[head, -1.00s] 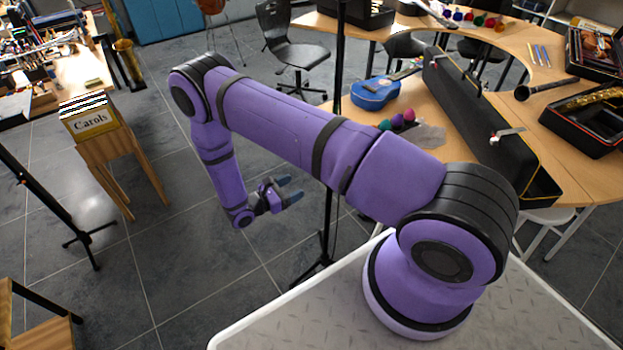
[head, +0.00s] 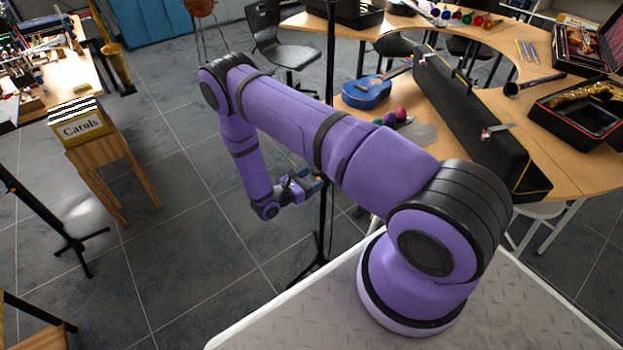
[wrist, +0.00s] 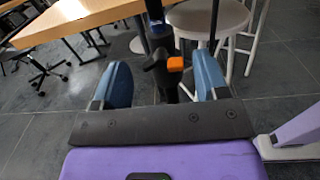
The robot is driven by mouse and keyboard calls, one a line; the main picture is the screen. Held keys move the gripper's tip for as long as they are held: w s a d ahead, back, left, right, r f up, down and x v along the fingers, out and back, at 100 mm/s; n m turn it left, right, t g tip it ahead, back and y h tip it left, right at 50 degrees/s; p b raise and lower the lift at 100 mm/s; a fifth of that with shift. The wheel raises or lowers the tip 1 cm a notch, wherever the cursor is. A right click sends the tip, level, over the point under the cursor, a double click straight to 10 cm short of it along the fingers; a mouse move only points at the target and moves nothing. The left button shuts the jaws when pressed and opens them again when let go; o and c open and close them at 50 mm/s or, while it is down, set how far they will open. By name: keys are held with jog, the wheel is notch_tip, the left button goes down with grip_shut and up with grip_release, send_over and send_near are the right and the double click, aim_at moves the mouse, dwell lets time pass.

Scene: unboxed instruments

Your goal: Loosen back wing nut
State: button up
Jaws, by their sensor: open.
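A black upright stand pole (head: 329,60) rises in front of the curved table in the head view. In the wrist view a black clamp (wrist: 158,75) on this pole carries a small orange knob (wrist: 175,64), likely a wing nut; I cannot tell whether it is the back one. My gripper (wrist: 163,78) is open, its two blue fingers on either side of the clamp and knob in the picture. Contact and exact depth cannot be told. In the head view my gripper (head: 318,182) is beside the pole, partly overlapping it.
The stand's lower pole (head: 320,240) and feet are close below my gripper. A curved wooden table (head: 425,110) holds a long black case (head: 480,120) and a blue ukulele (head: 366,93). A Carols box (head: 82,125) is at left. Open floor lies left of my arm.

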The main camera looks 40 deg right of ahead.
jog(key=shift+d, duration=0.25)
jog(key=c, duration=0.9)
